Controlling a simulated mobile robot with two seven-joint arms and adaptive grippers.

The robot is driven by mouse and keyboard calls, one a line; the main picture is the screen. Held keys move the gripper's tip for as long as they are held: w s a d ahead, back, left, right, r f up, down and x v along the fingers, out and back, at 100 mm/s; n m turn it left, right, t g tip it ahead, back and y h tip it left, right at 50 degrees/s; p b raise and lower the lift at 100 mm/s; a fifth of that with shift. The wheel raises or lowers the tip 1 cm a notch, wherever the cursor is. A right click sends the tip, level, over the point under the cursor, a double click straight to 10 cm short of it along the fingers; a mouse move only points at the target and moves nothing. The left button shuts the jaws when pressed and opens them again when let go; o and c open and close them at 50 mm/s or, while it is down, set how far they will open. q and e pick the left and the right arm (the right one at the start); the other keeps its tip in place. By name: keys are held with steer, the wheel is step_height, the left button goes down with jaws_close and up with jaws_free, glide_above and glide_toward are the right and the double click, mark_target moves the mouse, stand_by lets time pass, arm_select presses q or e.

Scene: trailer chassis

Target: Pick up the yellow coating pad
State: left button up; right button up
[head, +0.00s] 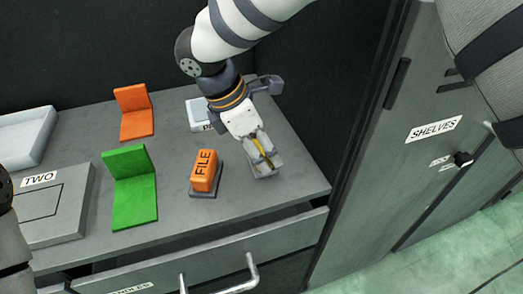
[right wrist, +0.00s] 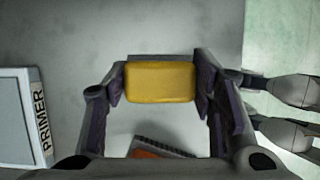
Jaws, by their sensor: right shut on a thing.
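The yellow coating pad (right wrist: 160,82) sits between the fingers of my right gripper (right wrist: 160,88) in the right wrist view. The gripper is shut on it, with a dark finger pad against each end. In the head view my right gripper (head: 263,157) points down over the right part of the grey bench, and only a thin yellow strip of the pad (head: 259,146) shows between the fingers. I cannot tell whether the pad touches the surface below it. My left gripper is not in view.
An orange FILE block (head: 204,172) stands on a dark base just left of the gripper. A pale PRIMER box (right wrist: 18,118) lies behind it. Green (head: 133,190) and orange (head: 134,112) angled holders stand farther left on the bench (head: 175,222).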

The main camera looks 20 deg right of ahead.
mark_target(261, 150)
steer(key=r, duration=0.4)
steer(key=shift+s+a+r, duration=0.1)
steer(key=shift+s+a, duration=0.1)
steer(key=shift+s, duration=0.2)
steer(key=s+a+r+p, duration=0.2)
steer(key=s+a+r, duration=0.3)
steer(key=s+r, duration=0.3)
steer(key=s, duration=0.4)
steer(key=shift+a+r, duration=0.15)
steer(key=shift+r, duration=0.05)
steer(key=o, duration=0.5)
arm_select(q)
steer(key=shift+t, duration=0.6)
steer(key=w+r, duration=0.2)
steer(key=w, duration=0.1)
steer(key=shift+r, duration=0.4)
arm_select(e)
steer(key=shift+c, duration=1.3)
